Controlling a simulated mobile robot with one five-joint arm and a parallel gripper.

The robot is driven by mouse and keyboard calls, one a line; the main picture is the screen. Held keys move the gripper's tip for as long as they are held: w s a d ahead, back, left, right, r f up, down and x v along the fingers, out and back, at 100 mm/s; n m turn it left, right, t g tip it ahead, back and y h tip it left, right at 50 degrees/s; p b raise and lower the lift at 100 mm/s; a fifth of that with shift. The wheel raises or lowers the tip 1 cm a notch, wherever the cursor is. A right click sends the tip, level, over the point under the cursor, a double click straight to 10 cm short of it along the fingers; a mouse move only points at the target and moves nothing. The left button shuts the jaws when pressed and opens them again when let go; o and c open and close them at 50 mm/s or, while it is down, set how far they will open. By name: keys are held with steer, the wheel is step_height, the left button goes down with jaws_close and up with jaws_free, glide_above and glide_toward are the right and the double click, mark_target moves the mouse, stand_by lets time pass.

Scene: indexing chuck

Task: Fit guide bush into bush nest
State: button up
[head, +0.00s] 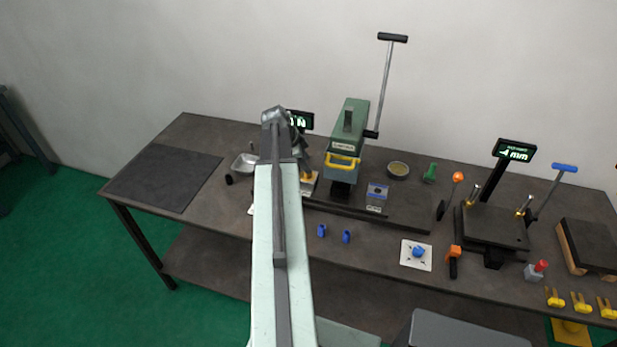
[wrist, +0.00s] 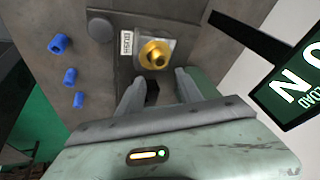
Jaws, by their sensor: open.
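In the wrist view a gold, round, flanged guide bush (wrist: 155,55) sits at the grey bush nest (wrist: 170,34), beside a small label that seems to read BUSH. I cannot tell how deep it sits. In the head view the gold bush (head: 305,175) shows partly beside my arm, on the pale nest plate (head: 309,187). My gripper (wrist: 158,77) is open and empty, its two fingers apart just short of the bush in the wrist view. The bush lies beyond the fingertips, about midway between them. In the head view my arm hides most of the gripper.
A green press (head: 347,140) with a tall lever stands right of the nest. A lit display (head: 300,120) stands behind it. Blue parts (head: 321,230) lie in front; several show in the wrist view (wrist: 58,44).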

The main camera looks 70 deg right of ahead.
steer(key=b+x, duration=0.3)
steer(key=x, duration=0.2)
steer(key=shift+w+a+b, duration=0.1)
steer(key=shift+w+b, duration=0.1)
steer(key=shift+b, duration=0.1)
steer(key=shift+r, duration=0.2)
jaws_close()
